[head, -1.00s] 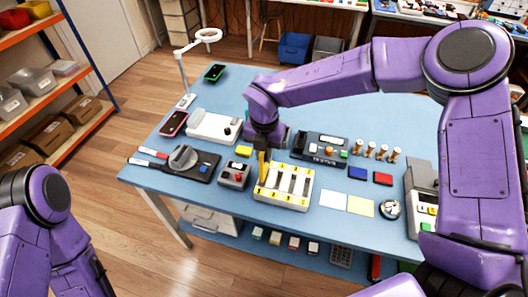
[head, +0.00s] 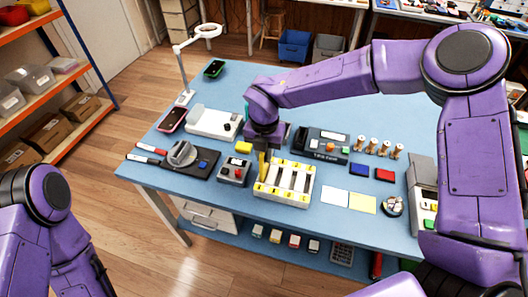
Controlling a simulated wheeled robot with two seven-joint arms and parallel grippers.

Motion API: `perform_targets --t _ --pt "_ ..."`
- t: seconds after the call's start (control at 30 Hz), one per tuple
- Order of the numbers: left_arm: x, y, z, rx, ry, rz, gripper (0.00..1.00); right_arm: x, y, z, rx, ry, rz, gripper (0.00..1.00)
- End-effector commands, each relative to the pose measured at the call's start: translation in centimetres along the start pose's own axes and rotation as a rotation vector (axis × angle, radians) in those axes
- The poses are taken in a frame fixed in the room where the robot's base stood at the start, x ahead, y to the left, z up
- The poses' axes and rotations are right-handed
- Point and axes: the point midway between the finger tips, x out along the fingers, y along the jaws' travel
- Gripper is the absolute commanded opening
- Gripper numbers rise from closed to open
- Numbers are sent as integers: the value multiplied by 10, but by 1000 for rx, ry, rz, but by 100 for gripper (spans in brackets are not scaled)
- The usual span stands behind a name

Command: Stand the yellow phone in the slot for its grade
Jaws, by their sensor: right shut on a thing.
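The yellow phone (head: 262,167) is upright at the left end of the white slotted rack (head: 283,196). My right gripper (head: 264,150) is above it, pointing down and shut on its upper part. The phone's lower end is at the leftmost slot; I cannot tell how deep it sits. The rack's other slots look empty, with yellow labels along the front and back edges. My left gripper is out of view; only my left arm shows at the lower left.
A grey box with a red button (head: 233,173) stands left of the rack. A black device with a display (head: 321,145) is behind it. White and yellow sheets (head: 362,204) lie to the right. A red-edged phone (head: 172,120) and a green-screened phone (head: 214,69) lie farther left and back.

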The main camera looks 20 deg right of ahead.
Motion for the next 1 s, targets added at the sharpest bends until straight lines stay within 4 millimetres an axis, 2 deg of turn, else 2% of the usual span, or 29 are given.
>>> perform_targets --t 1.0 --pt "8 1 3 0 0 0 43 11 0 0 0 0 1 0"
